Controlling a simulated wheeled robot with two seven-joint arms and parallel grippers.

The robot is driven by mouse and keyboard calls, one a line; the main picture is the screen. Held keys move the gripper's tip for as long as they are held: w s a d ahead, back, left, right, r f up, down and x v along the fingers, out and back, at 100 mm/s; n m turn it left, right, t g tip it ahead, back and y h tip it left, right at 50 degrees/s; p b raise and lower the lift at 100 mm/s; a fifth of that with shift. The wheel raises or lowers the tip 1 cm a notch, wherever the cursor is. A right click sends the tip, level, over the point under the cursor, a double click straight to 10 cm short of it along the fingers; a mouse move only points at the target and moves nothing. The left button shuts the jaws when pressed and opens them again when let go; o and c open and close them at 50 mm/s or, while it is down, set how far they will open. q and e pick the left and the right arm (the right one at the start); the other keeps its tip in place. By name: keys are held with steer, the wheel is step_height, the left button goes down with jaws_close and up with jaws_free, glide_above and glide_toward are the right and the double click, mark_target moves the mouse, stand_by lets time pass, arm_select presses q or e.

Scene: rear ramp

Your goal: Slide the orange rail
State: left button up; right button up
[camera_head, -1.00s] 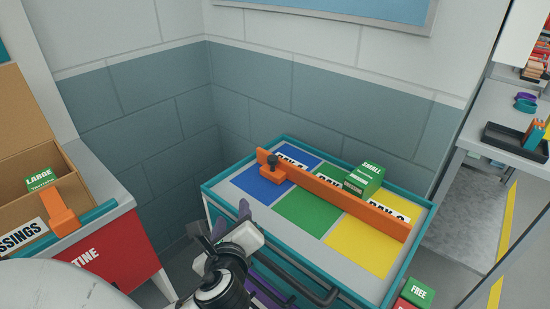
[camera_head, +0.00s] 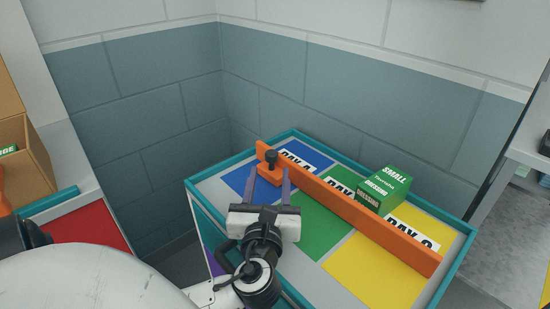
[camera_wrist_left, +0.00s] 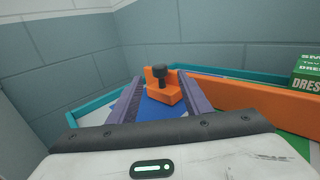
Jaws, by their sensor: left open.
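The orange rail (camera_head: 350,209) lies across the cart top, over the blue, green and yellow panels. At its left end is an orange block with a black knob (camera_head: 270,156). In the left wrist view the knob (camera_wrist_left: 159,72) and its block (camera_wrist_left: 164,94) show between my finger tips. My left gripper (camera_head: 270,186) is open, its purple fingers pointing at the block from the front, one on either side. I cannot tell whether the fingers touch the block. My right gripper is not in view.
A green and white SMALL dressing box (camera_head: 383,190) stands behind the rail. The cart has a raised teal rim (camera_head: 187,182). Grey walls stand close behind and left. A red-topped unit (camera_head: 85,232) with a cardboard box (camera_head: 38,160) is at the left, a counter at the right edge.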

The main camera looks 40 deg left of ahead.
mark_target(271, 158)
arm_select(q)
steer(key=x, duration=0.9)
steer(key=shift+a+r, duration=0.1)
steer(key=shift+c, duration=0.3)
jaws_close()
